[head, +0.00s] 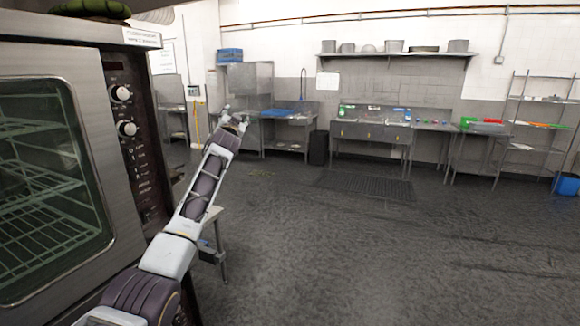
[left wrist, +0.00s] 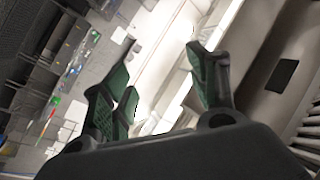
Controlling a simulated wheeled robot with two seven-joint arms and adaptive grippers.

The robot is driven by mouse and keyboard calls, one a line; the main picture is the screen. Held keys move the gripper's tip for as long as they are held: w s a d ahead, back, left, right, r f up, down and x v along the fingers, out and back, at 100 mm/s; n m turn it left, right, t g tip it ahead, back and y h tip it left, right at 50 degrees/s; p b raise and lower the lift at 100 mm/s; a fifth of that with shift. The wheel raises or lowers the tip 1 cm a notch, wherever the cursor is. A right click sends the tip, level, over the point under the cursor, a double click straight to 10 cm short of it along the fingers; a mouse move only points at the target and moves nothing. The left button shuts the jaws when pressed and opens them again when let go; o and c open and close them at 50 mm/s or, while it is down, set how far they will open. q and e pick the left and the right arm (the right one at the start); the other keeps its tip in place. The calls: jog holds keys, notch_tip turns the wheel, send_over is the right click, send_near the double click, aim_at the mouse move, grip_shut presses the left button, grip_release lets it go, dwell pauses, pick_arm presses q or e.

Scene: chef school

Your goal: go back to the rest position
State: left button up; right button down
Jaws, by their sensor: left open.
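My left arm reaches forward and up from the lower left in the head view, passing to the right of the oven. My left gripper (head: 236,119) is at its far end, small in this view, in front of the back part of the room. In the left wrist view the left gripper (left wrist: 163,75) has its two green-padded fingers apart, with nothing between them. My right gripper does not show in either view.
A steel oven (head: 122,195) with knobs and a glass door stands close on the left. Low steel tables (head: 370,131) and a shelf rack (head: 535,125) line the back. A blue bin (head: 567,184) is at the far right. The dark floor (head: 400,250) ahead is clear.

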pick_arm(q)
notch_tip(320, 180, down, 39)
jog(key=n+g+h, duration=0.1)
jog(key=g+h, duration=0.2)
jog(key=g, duration=0.1)
jog(key=s+a+f+n+g, duration=0.1)
jog(key=s+f+g, duration=0.1)
jog(key=s+f, duration=0.65)
jog(key=s+a+f+g, duration=0.1)
jog(key=s+f, duration=0.2)
jog(key=f, duration=1.1)
jog(key=s+a+f+n+g, duration=0.15)
jog(key=s+f, duration=0.45)
jog(key=f, duration=0.6)
jog(key=s+a+f+g+y, duration=0.1)
jog(key=s+f+g, duration=0.2)
jog(key=s+f, duration=1.05)
jog(key=s+a+f+g, duration=0.1)
jog(key=s+f+g, duration=0.1)
jog(key=s+f, duration=1.15)
jog(key=s+f+g, duration=0.2)
jog(key=s+f, duration=0.1)
jog(key=s, duration=1.8)
jog(key=s+a+f+g, duration=0.1)
jog(key=s+f+g, duration=0.2)
jog(key=s, duration=1.8)
jog(key=shift+f, duration=0.6)
